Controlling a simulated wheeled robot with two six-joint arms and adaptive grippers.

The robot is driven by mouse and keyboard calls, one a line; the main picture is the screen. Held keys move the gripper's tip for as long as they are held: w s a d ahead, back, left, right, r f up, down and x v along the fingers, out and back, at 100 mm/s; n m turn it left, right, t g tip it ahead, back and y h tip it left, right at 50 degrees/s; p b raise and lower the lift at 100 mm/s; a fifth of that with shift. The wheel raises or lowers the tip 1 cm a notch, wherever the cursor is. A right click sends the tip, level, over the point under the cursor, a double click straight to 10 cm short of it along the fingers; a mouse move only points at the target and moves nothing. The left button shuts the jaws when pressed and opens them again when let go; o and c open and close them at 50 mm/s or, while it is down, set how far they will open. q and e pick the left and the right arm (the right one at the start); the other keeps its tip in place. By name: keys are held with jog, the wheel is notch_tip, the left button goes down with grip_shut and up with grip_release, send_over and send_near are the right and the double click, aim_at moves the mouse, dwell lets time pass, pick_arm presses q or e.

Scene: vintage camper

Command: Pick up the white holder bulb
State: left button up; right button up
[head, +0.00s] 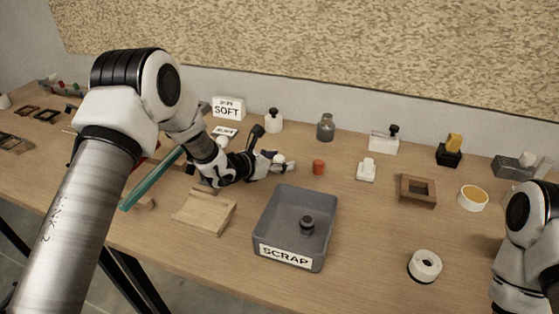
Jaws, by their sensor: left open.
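My left gripper (266,153) reaches in over the middle of the table, with its dark fingers spread apart. A small white rounded piece (279,158), which may be the white holder bulb, shows right at the fingers. The fingers partly hide it, and I cannot tell whether they touch it. My right gripper is out of view; only part of that arm shows at the right edge.
A grey SCRAP bin (261,228) with a dark knob (308,225) inside stands in front. An orange cylinder (319,167) and a white block (366,170) are to the right. A white bottle (273,124) stands behind. A wooden stand (204,216) is at front left.

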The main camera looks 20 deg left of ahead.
pick_arm(q)
jog(key=shift+s+r, duration=0.1)
jog(key=shift+s, duration=0.05)
jog(key=c, duration=1)
